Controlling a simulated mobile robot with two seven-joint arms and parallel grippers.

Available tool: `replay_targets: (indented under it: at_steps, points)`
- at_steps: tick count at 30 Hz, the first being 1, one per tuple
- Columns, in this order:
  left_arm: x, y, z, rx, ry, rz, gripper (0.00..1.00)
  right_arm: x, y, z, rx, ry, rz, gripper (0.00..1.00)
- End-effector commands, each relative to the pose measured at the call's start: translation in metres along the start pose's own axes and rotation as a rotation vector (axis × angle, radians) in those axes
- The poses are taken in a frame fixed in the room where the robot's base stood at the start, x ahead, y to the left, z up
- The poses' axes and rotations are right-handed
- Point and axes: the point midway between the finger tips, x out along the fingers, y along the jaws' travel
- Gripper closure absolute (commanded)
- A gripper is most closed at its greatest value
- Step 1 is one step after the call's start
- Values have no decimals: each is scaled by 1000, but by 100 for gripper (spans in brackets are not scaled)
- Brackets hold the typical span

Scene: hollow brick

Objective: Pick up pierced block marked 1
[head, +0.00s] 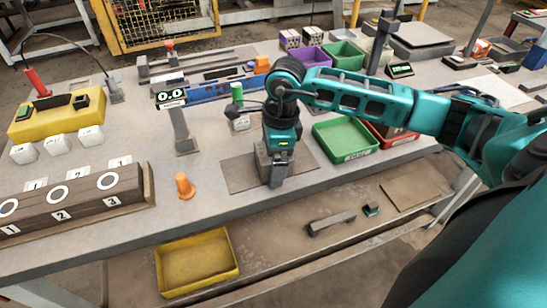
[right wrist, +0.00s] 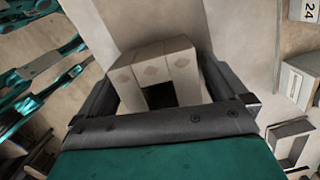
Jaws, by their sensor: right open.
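A grey hollow block (head: 262,162) stands on a brown mat (head: 238,176) near the middle of the table in the head view, partly hidden by my right gripper (head: 277,180). In the right wrist view the same block (right wrist: 152,66) shows a dark square opening, and diamond marks on its pale face. My right gripper (right wrist: 160,84) is open, with one finger on each side of the block; I cannot tell whether they touch it. No number is readable on the block. My left gripper is not in view.
A dark wooden rack (head: 75,204) with numbered labels lies at the left. An orange cone (head: 185,186) stands between it and the mat. A green bin (head: 345,140) is right of the gripper. A yellow tray (head: 197,263) sits on the lower shelf.

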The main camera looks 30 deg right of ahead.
Motion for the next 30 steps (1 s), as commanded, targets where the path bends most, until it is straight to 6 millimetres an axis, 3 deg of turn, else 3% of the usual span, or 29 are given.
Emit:
replay_targets:
  at_steps: [5, 23, 30]
  points:
    - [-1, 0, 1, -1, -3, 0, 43, 0, 0, 0, 0, 0, 0, 2]
    - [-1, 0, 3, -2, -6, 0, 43, 0, 0, 0, 0, 0, 1, 59]
    - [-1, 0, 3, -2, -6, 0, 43, -1, 0, 0, -1, -1, 0, 61]
